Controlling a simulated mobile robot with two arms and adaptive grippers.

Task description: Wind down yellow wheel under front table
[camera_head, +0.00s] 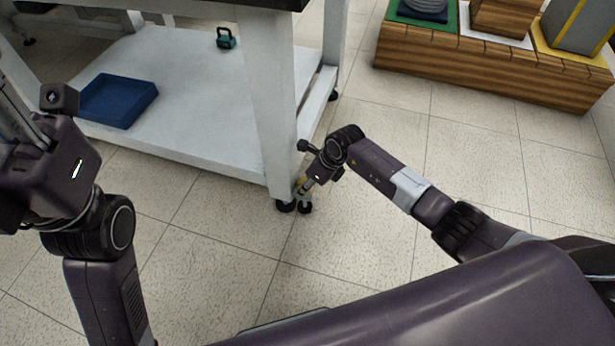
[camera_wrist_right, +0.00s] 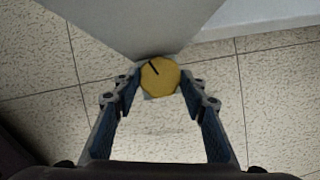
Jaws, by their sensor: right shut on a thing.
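The yellow wheel (camera_wrist_right: 160,77) sits under the corner leg of the white table (camera_head: 272,100). In the right wrist view it is a round yellow disc with a dark line on it, at the bottom of the grey leg. My right gripper (camera_wrist_right: 160,84) has its two fingertips against the left and right sides of the wheel. In the head view my right gripper (camera_head: 303,186) is at the foot of the leg and largely hides the wheel. My left gripper's fingers are out of view; only the left arm and wrist show at the left edge.
Black casters (camera_head: 286,206) stand below the leg. A blue tray (camera_head: 119,100) and a small teal kettlebell-shaped object (camera_head: 226,39) are on the table's lower shelf. A wooden platform (camera_head: 490,65) with boxes stands at the upper right. The tiled floor between is clear.

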